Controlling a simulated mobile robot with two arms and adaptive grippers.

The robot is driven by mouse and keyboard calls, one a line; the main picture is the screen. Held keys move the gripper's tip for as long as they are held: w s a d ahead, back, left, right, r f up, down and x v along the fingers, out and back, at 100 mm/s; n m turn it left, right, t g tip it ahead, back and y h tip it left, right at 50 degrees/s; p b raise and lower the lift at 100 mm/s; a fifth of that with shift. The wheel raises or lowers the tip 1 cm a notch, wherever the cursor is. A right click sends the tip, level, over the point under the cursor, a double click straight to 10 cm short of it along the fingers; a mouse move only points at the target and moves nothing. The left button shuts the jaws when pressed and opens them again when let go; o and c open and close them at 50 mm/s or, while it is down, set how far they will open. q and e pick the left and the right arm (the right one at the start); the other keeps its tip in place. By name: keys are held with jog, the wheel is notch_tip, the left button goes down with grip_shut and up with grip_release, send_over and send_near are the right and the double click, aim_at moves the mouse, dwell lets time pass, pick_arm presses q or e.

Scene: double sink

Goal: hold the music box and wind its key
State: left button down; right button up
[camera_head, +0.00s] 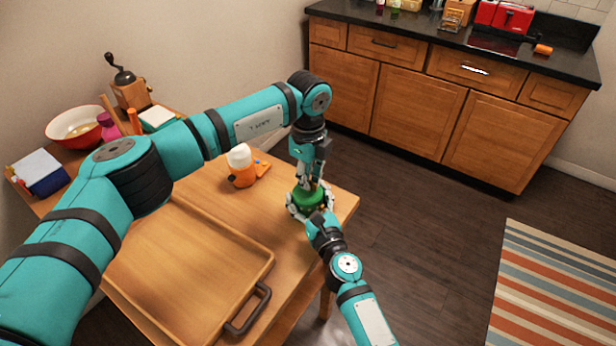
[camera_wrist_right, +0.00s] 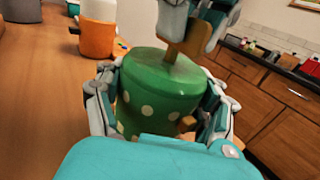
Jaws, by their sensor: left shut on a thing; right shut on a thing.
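The music box is a green cylinder with pale dots (camera_wrist_right: 150,100), standing near the table's right edge; in the head view its green body (camera_head: 307,199) shows between the grippers. My right gripper (camera_head: 311,204) is shut around its sides. A wooden key (camera_wrist_right: 174,50) rises from the top of the box. My left gripper (camera_wrist_right: 190,35) comes down from above and is shut on the key. In the head view the left gripper (camera_head: 311,182) hides the key. A small wooden piece (camera_wrist_right: 187,124) sticks out of the box's side.
An orange bottle with a white top (camera_head: 241,165) stands left of the box. A wooden tray (camera_head: 185,262) with a dark handle fills the table's front. A red-rimmed bowl (camera_head: 75,127), coffee grinder (camera_head: 130,92) and blue-white box (camera_head: 40,172) stand at the back left.

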pick_arm(q)
jog(key=m, duration=0.4)
jog(key=shift+m, duration=0.3)
jog(key=m, duration=0.4)
jog(key=shift+m, duration=0.3)
jog(key=m, duration=0.4)
jog(key=shift+m, duration=0.3)
jog(key=m, duration=0.9)
jog(key=shift+a, duration=0.1)
jog(key=m, duration=0.4)
jog(key=shift+m, duration=0.3)
jog(key=m, duration=0.4)
jog(key=shift+w, duration=0.1)
jog(key=m, duration=0.4)
jog(key=shift+m, duration=0.4)
